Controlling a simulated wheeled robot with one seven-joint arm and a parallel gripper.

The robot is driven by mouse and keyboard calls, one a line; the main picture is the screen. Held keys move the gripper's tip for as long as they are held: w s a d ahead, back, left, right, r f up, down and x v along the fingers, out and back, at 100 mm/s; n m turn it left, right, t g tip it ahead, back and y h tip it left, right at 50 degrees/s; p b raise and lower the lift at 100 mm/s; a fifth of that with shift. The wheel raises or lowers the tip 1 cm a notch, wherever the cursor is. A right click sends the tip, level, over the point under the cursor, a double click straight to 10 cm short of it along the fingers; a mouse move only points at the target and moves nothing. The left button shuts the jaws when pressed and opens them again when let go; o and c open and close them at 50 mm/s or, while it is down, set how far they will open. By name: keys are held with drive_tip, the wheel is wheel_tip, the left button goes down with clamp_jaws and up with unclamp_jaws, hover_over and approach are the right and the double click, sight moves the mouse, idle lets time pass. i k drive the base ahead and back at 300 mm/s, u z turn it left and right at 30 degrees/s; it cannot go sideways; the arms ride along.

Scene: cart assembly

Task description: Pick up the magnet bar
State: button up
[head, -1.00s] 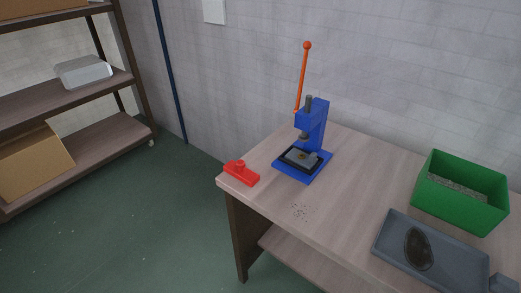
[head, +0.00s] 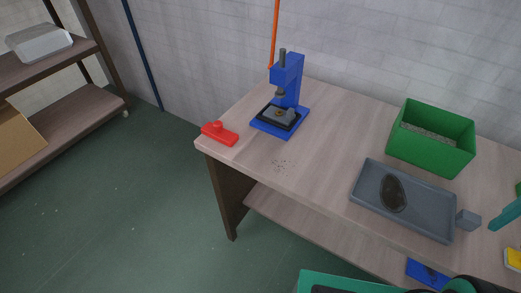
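A red bar with a small knob on top, which looks like the magnet bar (head: 220,134), lies at the left end of the workbench (head: 305,185), close to its edge. It lies apart from the blue press. Nothing covers it and nothing holds it. My gripper is not in the head view, so its state does not show.
A blue lever press (head: 289,80) stands right of the red bar. A grey tray (head: 365,172) with a dark patch, a grey block (head: 468,220) and a green bin (head: 432,145) are to the right. A shelf rack stands left.

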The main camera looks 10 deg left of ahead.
sight(215, 130)
drive_tip(key=z, duration=1.95)
drive_tip(key=k, duration=1.45)
drive_tip(key=u, duration=1.5)
